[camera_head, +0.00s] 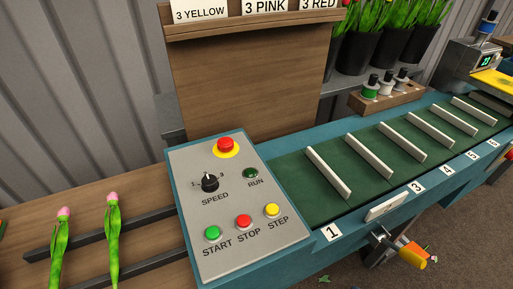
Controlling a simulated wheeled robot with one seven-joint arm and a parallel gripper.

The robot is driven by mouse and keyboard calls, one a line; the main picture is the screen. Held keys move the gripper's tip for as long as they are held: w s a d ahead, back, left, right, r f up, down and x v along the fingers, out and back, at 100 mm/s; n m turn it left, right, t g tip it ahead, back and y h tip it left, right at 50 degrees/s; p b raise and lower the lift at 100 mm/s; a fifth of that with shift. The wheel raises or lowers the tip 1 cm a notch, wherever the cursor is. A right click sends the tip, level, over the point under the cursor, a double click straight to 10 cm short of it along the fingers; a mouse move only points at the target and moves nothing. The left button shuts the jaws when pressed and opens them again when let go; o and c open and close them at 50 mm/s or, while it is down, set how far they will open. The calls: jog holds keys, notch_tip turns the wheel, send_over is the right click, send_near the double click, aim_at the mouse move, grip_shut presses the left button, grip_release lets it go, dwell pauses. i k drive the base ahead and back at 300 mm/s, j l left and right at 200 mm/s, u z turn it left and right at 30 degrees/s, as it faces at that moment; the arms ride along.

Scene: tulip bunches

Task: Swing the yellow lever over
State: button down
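A yellow-orange lever handle (412,254) juts out from the front side of the teal conveyor frame, at the lower right of the view. It is joined to a metal bracket (382,240) below the white plate on the frame, and it points to the right and slightly down. My gripper is not in view, so I cannot see where it is relative to the lever.
A grey control panel (238,205) with buttons and a speed knob stands left of the green belt (378,160) with white dividers. Two pink tulips (113,240) lie at the lower left. Black buckets (355,48) stand behind. The floor near the lever looks mostly clear.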

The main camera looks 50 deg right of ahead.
aim_at(411, 258)
jog(key=k+l+z, duration=0.25)
jog(key=k+l, duration=0.65)
jog(key=l, duration=0.1)
